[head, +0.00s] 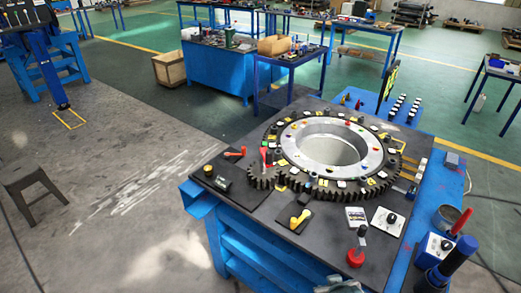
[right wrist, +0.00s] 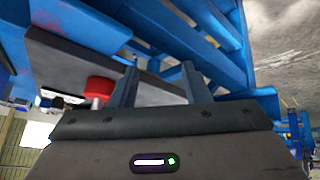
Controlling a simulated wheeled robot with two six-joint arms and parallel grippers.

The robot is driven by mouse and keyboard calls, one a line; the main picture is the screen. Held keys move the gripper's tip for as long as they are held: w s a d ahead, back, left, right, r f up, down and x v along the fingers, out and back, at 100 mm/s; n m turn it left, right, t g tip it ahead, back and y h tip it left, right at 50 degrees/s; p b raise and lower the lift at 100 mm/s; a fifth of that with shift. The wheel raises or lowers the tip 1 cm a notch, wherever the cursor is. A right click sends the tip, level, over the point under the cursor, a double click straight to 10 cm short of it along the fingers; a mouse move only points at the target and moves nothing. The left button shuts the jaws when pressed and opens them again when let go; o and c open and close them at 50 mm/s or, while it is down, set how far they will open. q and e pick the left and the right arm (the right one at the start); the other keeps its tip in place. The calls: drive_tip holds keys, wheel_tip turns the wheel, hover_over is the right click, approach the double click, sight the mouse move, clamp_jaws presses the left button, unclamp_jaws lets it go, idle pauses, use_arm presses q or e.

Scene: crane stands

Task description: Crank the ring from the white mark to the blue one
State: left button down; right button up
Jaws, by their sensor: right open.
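The large dark toothed ring (head: 280,150) lies flat on the black top of a blue bench in the head view, around a pale metal inner ring (head: 287,145). White, yellow and other small tags sit around it; which is the white or blue mark is too small to tell. A small dark gear (head: 262,180) meets the ring at its left front. A red upright handle (head: 264,155) stands at this gear. My right gripper (right wrist: 158,82) is open and empty in the right wrist view, near the bench's blue frame (right wrist: 185,30). My left gripper is not in view.
A red-based knob (head: 355,257), a yellow-handled piece (head: 299,221) and a switch plate (head: 388,221) sit on the bench's front part. A tin (head: 446,217) and a dark blue cylinder (head: 455,262) stand at the right edge. Floor left of the bench is mostly clear, with a stool (head: 32,185).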

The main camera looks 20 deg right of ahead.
drive_tip(key=w+r+m+t+h, duration=0.1)
drive_tip(key=w+r+t, duration=0.25)
drive_tip(key=w, duration=0.55)
drive_tip(key=t, duration=0.8)
approach(269, 158)
drive_tip(key=w, duration=0.4)
drive_tip(key=w+d, duration=0.1)
drive_tip(key=w, duration=0.1)
drive_tip(key=w+d+b, duration=0.1)
drive_tip(key=w, duration=0.2)
drive_tip(key=shift+w, duration=0.35)
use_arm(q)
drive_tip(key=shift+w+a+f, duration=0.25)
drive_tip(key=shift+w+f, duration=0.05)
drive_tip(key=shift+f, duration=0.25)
use_arm(e)
drive_tip(key=shift+w+d+r, duration=0.2)
drive_tip(key=shift+w+d, duration=0.05)
drive_tip(key=shift+w, duration=0.4)
drive_tip(key=shift+c, duration=0.2)
clamp_jaws()
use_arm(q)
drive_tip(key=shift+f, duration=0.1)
